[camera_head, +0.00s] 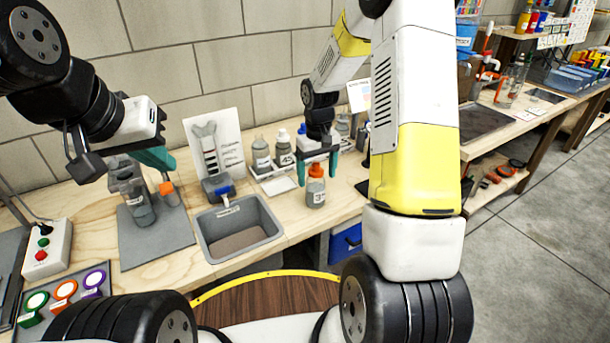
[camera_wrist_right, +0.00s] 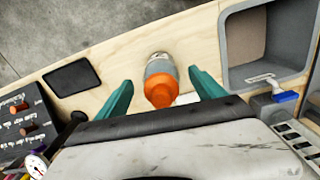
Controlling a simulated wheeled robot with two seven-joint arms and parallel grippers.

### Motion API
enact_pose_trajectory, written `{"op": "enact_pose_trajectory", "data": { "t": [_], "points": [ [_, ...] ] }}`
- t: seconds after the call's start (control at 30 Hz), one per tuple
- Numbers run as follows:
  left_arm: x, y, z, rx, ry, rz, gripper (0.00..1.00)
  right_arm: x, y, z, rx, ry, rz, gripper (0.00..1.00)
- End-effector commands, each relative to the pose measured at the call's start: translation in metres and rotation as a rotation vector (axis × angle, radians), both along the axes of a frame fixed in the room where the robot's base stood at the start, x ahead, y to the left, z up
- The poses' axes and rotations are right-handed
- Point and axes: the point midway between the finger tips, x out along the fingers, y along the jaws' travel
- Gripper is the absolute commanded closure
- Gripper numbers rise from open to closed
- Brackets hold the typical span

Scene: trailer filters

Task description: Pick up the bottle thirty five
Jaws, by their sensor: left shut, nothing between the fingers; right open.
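A clear bottle with an orange cap (camera_head: 316,187) stands upright near the front edge of the wooden bench. I cannot read a number on it. My right gripper (camera_head: 319,160) is open above it, pointing down, a finger to each side. In the right wrist view the bottle (camera_wrist_right: 159,66) shows between the two teal fingers of the right gripper (camera_wrist_right: 160,88), with gaps on both sides. My left gripper (camera_head: 160,165) is shut and empty, near a clear container (camera_head: 137,200) on a grey mat.
A grey bin (camera_head: 271,235) sits left of the bottle. Several other bottles (camera_head: 284,147) stand behind in a white holder. A tool card (camera_head: 214,145) leans at the back.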

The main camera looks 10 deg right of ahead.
Motion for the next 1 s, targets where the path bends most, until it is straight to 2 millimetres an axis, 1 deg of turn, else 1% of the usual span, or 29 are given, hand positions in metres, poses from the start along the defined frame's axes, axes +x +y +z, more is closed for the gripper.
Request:
{"op": "enact_pose_trajectory", "data": {
  "t": [0.1, 0.23, 0.37, 0.57, 0.7, 0.87, 0.9, 0.97, 1.0],
  "points": [
    [0.000, 0.000, 0.000, 0.000, 0.000, 0.000, 1.00, 0.001, 0.002, -0.020, 0.000, 0.004, 0.000, 0.21],
    [0.000, 0.000, 0.000, 0.000, 0.000, 0.000, 1.00, 0.002, 0.002, -0.036, -0.001, 0.002, -0.001, 0.21],
    [0.000, 0.000, 0.000, 0.000, 0.000, 0.000, 1.00, 0.002, 0.002, -0.043, 0.000, 0.000, 0.000, 0.21],
    [0.000, 0.000, 0.000, 0.000, 0.000, 0.000, 1.00, 0.003, 0.002, -0.043, 0.000, 0.000, 0.000, 0.21],
    [0.000, 0.000, 0.000, 0.000, 0.000, 0.000, 1.00, 0.002, 0.002, -0.043, 0.000, 0.000, 0.000, 0.49],
    [0.000, 0.000, 0.000, 0.000, 0.000, 0.000, 1.00, 0.002, 0.002, -0.043, 0.000, 0.000, 0.000, 0.80],
    [0.000, 0.000, 0.000, 0.000, 0.000, 0.000, 1.00, 0.002, 0.002, -0.043, 0.000, 0.000, 0.000, 0.88],
    [0.000, 0.000, 0.000, 0.000, 0.000, 0.000, 1.00, 0.003, 0.002, -0.043, 0.000, 0.000, 0.000, 1.00],
    [0.000, 0.000, 0.000, 0.000, 0.000, 0.000, 1.00, 0.002, 0.002, -0.043, 0.000, 0.000, 0.000, 1.00]
  ]
}}
